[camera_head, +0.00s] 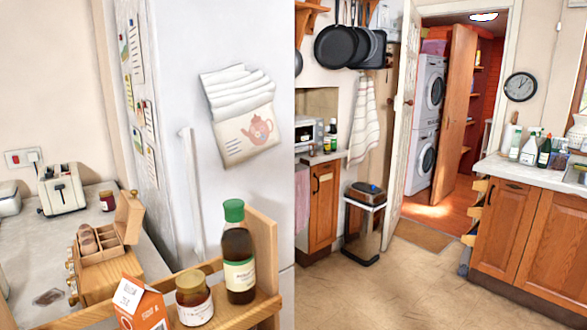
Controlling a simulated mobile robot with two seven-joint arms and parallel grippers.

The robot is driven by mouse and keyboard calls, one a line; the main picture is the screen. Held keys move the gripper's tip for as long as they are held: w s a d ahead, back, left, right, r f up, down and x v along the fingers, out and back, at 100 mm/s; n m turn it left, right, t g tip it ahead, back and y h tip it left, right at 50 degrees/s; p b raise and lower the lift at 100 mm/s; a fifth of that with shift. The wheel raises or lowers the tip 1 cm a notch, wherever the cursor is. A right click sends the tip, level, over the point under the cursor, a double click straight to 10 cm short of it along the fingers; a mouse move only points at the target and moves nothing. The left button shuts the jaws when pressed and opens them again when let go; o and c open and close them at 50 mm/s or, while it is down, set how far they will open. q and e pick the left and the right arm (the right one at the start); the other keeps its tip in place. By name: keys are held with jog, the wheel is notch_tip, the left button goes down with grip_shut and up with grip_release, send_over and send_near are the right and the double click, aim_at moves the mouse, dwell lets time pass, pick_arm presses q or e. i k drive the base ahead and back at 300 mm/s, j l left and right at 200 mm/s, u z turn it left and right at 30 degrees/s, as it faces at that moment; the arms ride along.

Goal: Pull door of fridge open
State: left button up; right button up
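The white fridge (250,190) stands left of centre in the head view. Its door looks shut. A long white vertical handle (193,200) runs down the left part of the door front. A cloth with a teapot picture (245,128) hangs high on the door. Notes and pictures cover the fridge's left side. The fridge's lower part is hidden behind a wooden shelf in front of it. Neither of my grippers is in view.
The wooden shelf (262,250) holds a dark bottle (238,255), a jar (194,300) and a carton (140,305). A toaster (62,190) stands on the left counter. A bin (364,220) stands right of the fridge. The floor (410,280) is clear at centre right.

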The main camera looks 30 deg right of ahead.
aim_at(191, 40)
jog(key=i+z, duration=0.15)
jog(key=z, duration=0.25)
jog(key=i+z, duration=0.2)
jog(key=z, duration=0.2)
